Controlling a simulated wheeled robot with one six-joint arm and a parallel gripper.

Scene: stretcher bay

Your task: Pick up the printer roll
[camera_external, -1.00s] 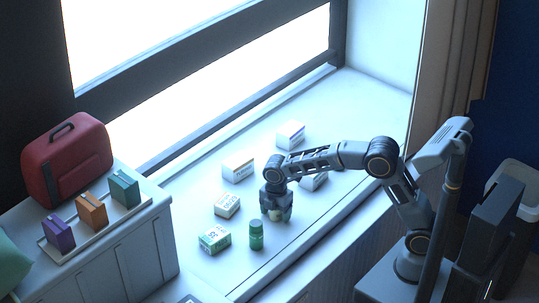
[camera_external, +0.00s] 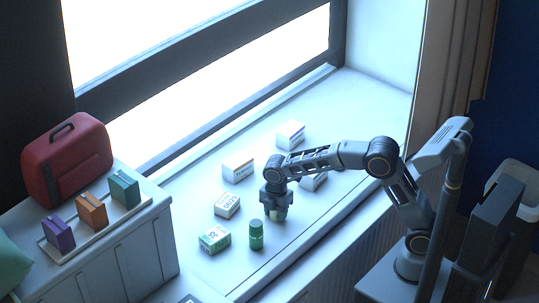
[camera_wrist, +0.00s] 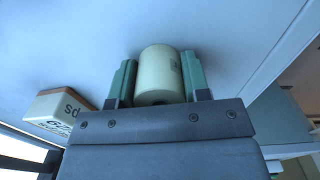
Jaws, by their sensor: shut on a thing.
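The printer roll is a pale cream cylinder between the green finger pads of my gripper in the wrist view (camera_wrist: 160,76). My gripper (camera_wrist: 160,88) is shut on it, one pad on each side. In the external view my gripper (camera_external: 276,204) points down over the windowsill, and the roll (camera_external: 277,215) shows below its fingers. I cannot tell for sure whether the roll touches the sill or is just above it.
White boxes (camera_external: 227,205) (camera_external: 214,240) (camera_external: 238,167) (camera_external: 290,134) lie around. Another box (camera_external: 313,182) is partly behind my arm. A red case (camera_external: 68,160) and small packs (camera_external: 91,210) sit on the left cabinet.

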